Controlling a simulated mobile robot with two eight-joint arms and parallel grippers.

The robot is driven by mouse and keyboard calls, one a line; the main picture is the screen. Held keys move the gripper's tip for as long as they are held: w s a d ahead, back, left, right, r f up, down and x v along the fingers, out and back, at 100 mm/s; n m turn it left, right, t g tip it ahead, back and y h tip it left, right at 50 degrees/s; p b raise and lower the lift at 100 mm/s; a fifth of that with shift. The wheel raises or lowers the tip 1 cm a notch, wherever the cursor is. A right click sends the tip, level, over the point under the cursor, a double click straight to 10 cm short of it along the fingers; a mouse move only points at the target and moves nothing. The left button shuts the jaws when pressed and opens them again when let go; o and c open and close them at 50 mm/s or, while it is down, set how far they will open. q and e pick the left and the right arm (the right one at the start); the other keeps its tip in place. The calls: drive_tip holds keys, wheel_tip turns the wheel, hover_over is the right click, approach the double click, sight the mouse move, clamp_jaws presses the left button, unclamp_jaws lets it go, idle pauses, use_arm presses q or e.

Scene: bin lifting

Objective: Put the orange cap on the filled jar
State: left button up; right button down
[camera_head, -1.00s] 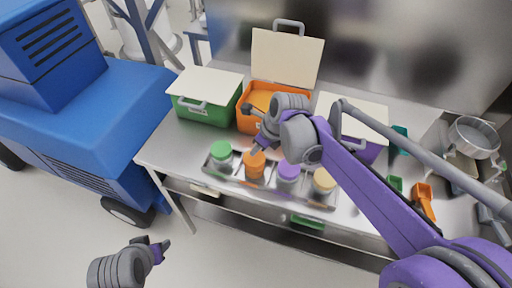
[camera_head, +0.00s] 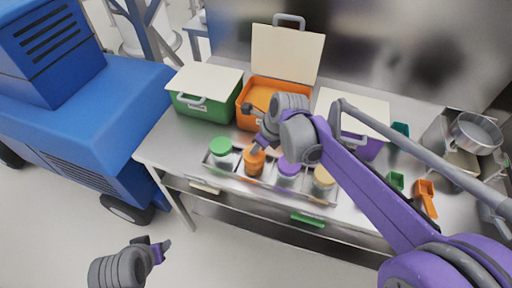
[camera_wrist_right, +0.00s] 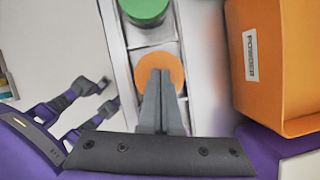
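The orange-topped jar (camera_head: 254,164) stands in a metal rack (camera_head: 238,176) at the front of the table, between green- and purple-capped jars. An orange cap (camera_wrist_right: 158,62) shows as a round disc on top in the right wrist view. My right gripper (camera_head: 258,147) is directly over this jar. In the wrist view its two fingers (camera_wrist_right: 160,72) are together, with their tips overlapping the disc. I see nothing held between them, and cannot tell whether they touch the cap. My left gripper (camera_head: 163,247) is low at the left, away from the table; its opening is unclear.
The green-capped (camera_head: 221,153), purple-capped (camera_head: 288,172) and beige-capped (camera_head: 323,181) jars stand close by in the rack. Behind are a green bin (camera_head: 205,112), an open orange bin (camera_head: 246,119) and a purple bin (camera_head: 370,149). An orange scoop (camera_head: 427,199) lies right.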

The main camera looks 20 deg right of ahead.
use_arm(q)
drive_tip(key=r+p, duration=0.1)
drive_tip(key=w+r+p, duration=0.1)
drive_tip(key=r, duration=0.1)
drive_tip(key=w+r+p, duration=0.1)
drive_tip(key=r, duration=0.1)
drive_tip(key=shift+w, duration=0.1)
use_arm(e)
wheel_tip(320, 180, up, 7)
idle(0.4)
drive_tip(key=shift+s, duration=0.1)
idle(0.3)
drive_tip(key=s+d+f+n+t+h, duration=0.1)
drive_tip(key=s+d+f+n, duration=0.1)
drive_tip(key=s+n, duration=0.6)
drive_tip(key=s+d+f+n+t+h, duration=0.1)
drive_tip(key=s+f+n, duration=0.3)
drive_tip(key=s+n, duration=0.5)
drive_tip(key=d+n+h, duration=0.1)
drive_tip(key=n, duration=0.9)
drive_tip(key=shift+s+d+f+n+t, duration=0.15)
drive_tip(key=shift+s+n+t, duration=0.15)
drive_tip(key=shift+n, duration=0.1)
